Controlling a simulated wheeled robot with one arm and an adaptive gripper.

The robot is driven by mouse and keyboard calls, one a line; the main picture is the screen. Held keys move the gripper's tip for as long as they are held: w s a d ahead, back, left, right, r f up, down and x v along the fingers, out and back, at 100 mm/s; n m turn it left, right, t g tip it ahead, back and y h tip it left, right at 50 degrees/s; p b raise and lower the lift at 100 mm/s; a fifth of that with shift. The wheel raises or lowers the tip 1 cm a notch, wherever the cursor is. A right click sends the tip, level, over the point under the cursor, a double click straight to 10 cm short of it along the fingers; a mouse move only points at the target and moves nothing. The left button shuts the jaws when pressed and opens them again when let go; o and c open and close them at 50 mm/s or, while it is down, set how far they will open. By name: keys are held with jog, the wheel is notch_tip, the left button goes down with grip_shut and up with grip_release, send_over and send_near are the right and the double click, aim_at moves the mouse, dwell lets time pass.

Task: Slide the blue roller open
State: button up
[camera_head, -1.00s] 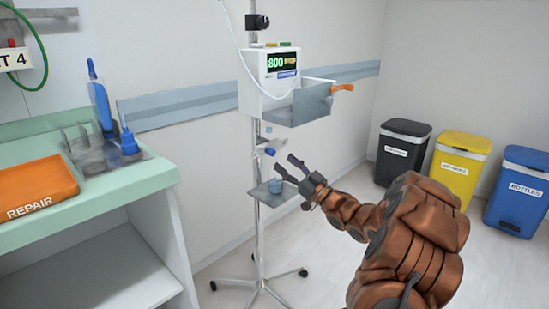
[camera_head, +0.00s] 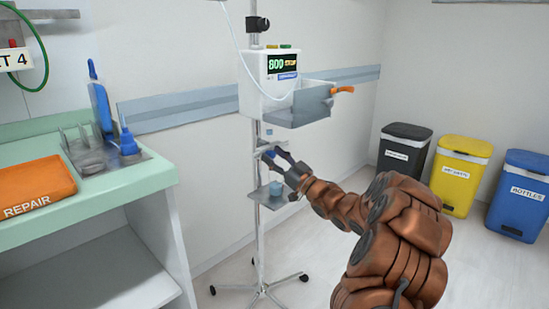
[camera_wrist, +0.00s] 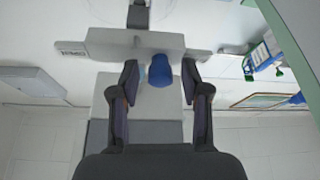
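The blue roller (camera_wrist: 162,72) sits on a pale bracket (camera_wrist: 105,43) in the wrist view. My gripper (camera_wrist: 160,80) is open, with one dark finger on each side of the roller. The right finger is very close to the roller; I cannot tell whether it touches. A wider gap shows on the left, with a light blue bit in it. In the head view my gripper (camera_head: 272,154) is at the pole, under the white pump box (camera_head: 268,70), and largely hides the roller.
A small shelf (camera_head: 266,198) with a blue cup (camera_head: 276,187) is on the pole just below my gripper. A grey tray (camera_head: 312,105) with an orange handle juts out above. The green-edged counter (camera_head: 130,186) stands left; bins (camera_head: 458,172) stand right.

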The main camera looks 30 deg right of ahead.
aim_at(278, 144)
grip_shut()
dwell(0.5)
jog(key=shift+w+d+r+p, duration=0.15)
jog(key=shift+d+r+p, duration=0.05)
jog(key=shift+d+p, duration=0.7)
jog(key=shift+w+d+p, duration=0.15)
jog(key=shift+d+p, duration=0.45)
jog(key=shift+w+d+p, duration=0.15)
jog(key=shift+d+p, duration=0.4)
jog(key=shift+d, duration=0.05)
jog(key=shift+w+d+f, duration=0.1)
jog(key=shift+d, duration=0.45)
jog(key=shift+o, duration=0.9)
grip_release()
jog(key=shift+f, duration=0.1)
